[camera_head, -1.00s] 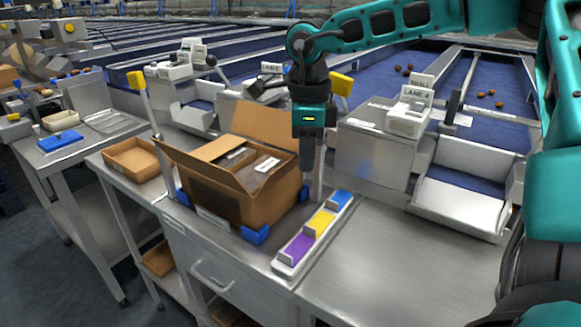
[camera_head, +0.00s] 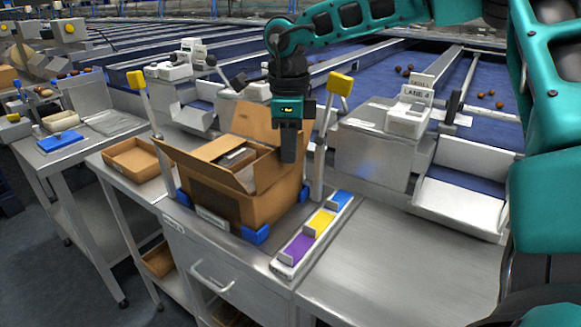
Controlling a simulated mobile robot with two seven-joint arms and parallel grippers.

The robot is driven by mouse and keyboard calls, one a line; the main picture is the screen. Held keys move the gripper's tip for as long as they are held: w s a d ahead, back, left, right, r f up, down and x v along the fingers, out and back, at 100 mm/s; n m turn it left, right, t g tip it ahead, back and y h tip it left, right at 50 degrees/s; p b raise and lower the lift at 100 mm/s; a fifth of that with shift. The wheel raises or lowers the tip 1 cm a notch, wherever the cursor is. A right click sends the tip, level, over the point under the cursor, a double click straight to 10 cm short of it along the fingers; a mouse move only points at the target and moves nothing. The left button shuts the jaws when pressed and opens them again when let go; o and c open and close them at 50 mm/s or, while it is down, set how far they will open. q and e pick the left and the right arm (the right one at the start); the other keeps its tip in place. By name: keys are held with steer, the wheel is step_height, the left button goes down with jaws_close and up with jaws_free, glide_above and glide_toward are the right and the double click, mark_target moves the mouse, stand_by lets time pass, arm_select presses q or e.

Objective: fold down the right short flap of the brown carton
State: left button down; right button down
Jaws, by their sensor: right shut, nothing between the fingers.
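The brown carton (camera_head: 225,205) stands on the steel bench. Its back long flap (camera_head: 245,122) stands up and its front long flap (camera_head: 195,168) slants outward. The left short flap (camera_head: 208,150) lies inward over the opening. The right short flap (camera_head: 268,171) leans inward over the right part of the opening, and dark contents show between the two short flaps. My right gripper (camera_head: 288,158) points down, shut and empty, at the carton's right end against or just beside the right short flap; contact is hard to tell. My left gripper is out of view.
Blue corner blocks (camera_head: 256,235) hold the carton's base. An open brown box (camera_head: 131,158) sits left. The bench front right is clear.

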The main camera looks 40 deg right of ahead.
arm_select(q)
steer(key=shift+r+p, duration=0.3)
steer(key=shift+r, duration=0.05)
arm_select(e)
steer(key=shift+w+a+r, duration=0.1)
steer(key=shift+w+a, duration=0.15)
steer(key=shift+w, duration=0.7)
steer(key=shift+w+a+f, duration=0.1)
steer(key=shift+w+a, duration=0.2)
steer(key=shift+w, duration=0.6)
steer(key=shift+w+a+r, duration=0.1)
steer(key=shift+w+a, duration=0.15)
steer(key=shift+w, duration=0.7)
